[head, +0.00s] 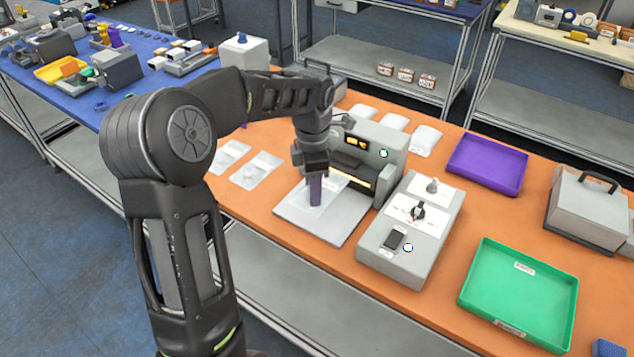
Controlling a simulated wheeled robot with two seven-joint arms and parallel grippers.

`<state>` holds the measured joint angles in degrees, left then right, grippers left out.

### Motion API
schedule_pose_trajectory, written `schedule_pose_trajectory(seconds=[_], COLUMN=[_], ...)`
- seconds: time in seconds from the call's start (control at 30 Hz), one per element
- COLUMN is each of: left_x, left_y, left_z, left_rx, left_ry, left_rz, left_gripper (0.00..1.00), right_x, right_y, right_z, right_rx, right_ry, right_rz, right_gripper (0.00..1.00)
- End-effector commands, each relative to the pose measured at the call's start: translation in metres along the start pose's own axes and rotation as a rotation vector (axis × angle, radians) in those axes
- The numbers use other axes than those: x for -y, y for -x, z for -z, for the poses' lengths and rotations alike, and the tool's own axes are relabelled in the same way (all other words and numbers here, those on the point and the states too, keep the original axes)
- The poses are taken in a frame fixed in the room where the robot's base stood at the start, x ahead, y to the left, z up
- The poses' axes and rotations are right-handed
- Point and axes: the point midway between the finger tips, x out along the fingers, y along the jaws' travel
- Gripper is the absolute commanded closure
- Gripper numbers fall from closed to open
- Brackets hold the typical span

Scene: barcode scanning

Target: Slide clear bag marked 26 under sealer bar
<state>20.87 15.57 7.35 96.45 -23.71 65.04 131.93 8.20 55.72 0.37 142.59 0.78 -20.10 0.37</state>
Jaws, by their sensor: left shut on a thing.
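The grey sealer (383,148) stands on the orange table, with a lit slot at its front under the bar. A light grey plate (320,226) lies in front of it. A clear bag (340,183) lies at the back of the plate, close to the sealer's slot; no number is readable, and I cannot tell whether its edge is under the bar. My right gripper is out of view.
Two flat clear bags (257,170) lie left of the plate. Filled white pouches (425,141) lie behind the sealer. A grey control box (411,229) stands right of the sealer. Purple (489,163) and green (520,296) trays and a grey case (587,213) are further right.

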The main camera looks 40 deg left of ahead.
Motion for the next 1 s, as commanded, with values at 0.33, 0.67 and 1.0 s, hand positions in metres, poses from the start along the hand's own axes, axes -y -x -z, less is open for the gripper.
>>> schedule_pose_trajectory(seconds=[0.33,0.67,1.0], left_x=[0.000,0.000,0.000], left_y=[-0.007,-0.031,-0.061], left_z=[0.000,0.000,0.000], left_rx=[0.000,-0.001,0.000], left_ry=[0.000,-0.001,0.000], left_rz=[0.000,0.001,0.001], left_gripper=[1.00,1.00,1.00], right_x=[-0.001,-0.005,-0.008], right_y=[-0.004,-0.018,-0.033], right_z=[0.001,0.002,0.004], right_rx=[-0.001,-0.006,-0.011], right_ry=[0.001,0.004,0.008], right_rz=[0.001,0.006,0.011], right_gripper=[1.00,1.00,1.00])
